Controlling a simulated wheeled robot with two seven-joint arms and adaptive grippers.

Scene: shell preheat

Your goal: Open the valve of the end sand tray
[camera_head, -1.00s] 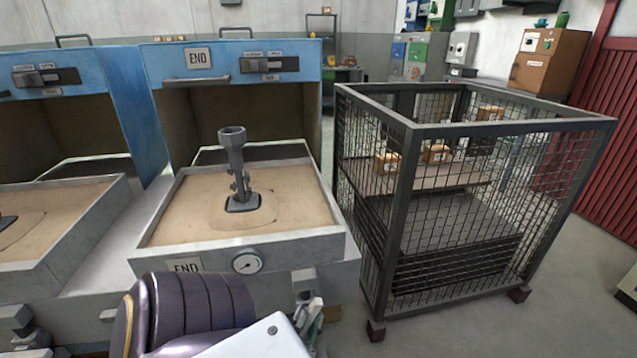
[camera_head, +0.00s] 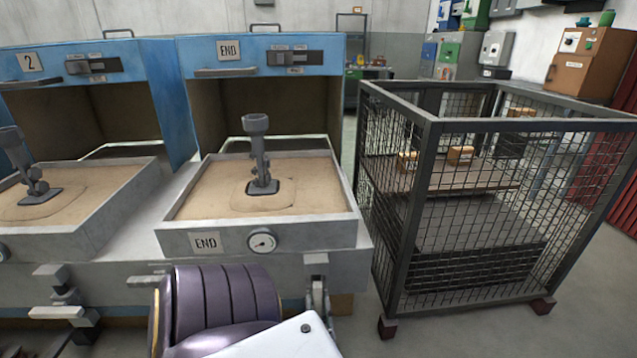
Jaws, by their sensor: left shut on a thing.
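The end sand tray (camera_head: 205,225) is a grey tray of sand with an END label (camera_head: 205,243) and a round gauge (camera_head: 262,242) on its front. Its valve (camera_head: 316,262) is a grey fitting below the tray's front right corner. My left gripper (camera_head: 319,298) is at this valve, behind my purple and white arm links. It is shut on the valve's handle, which is mostly hidden, so I cannot tell its angle. My right gripper is out of view.
A grey casting (camera_head: 258,160) stands in the end tray's sand, before a blue oven (camera_head: 262,55). Tray 2 (camera_head: 105,205) is at the left, with a similar valve (camera_head: 60,290) below it. A wire cage cart (camera_head: 440,122) stands close on the right.

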